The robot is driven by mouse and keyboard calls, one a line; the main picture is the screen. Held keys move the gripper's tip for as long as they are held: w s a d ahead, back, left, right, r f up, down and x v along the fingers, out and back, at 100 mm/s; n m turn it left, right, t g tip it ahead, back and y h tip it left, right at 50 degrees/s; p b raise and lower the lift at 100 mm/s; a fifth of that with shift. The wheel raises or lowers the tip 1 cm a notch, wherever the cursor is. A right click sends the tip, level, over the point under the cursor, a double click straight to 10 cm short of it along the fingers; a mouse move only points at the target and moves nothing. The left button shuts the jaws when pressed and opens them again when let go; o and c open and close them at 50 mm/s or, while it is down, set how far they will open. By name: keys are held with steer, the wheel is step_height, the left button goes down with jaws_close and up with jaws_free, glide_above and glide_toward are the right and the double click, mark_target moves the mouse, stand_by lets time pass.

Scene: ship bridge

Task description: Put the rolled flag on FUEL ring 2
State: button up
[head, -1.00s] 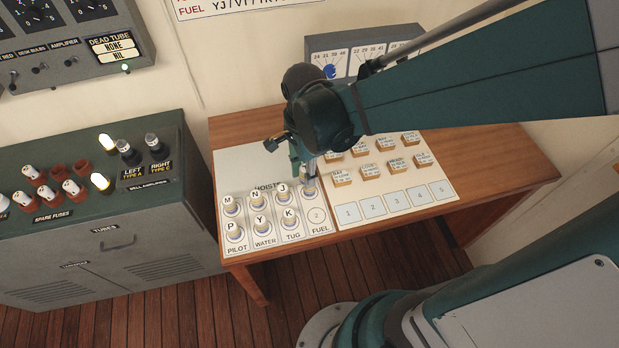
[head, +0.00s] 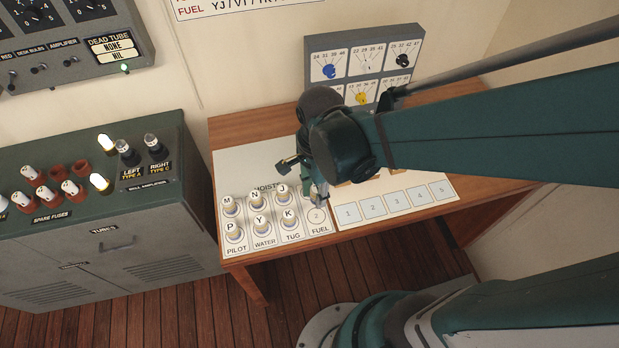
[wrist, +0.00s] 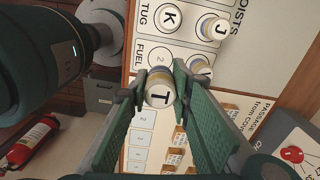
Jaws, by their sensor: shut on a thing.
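My gripper (wrist: 160,92) is shut on a rolled flag (wrist: 159,97) with a white top marked T. In the head view, my gripper (head: 318,192) is over the FUEL column of the hoist board (head: 240,165), with the flag mostly hidden behind it. FUEL ring 2 (head: 317,215) is bare and lies just in front of the gripper. In the wrist view, ring 2 (wrist: 158,58) shows beside the held flag, which appears above the board.
Rolled flags stand on the neighbouring rings, including K (head: 289,216) on TUG and Y (head: 261,222) on WATER. Numbered squares (head: 394,200) lie empty to the right. A dial panel (head: 363,65) stands behind my arm.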

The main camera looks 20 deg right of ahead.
steer(key=b, duration=0.1)
glide_above(316, 216)
steer(key=shift+f, duration=2.85)
steer(key=shift+f, duration=0.1)
steer(key=shift+f+b, duration=0.7)
steer(key=shift+f, duration=1.25)
steer(key=shift+f, duration=0.2)
steer(key=o, duration=0.8)
steer(key=shift+r, duration=0.25)
steer(key=shift+r+p, duration=1.45)
steer(key=shift+r, duration=4.5)
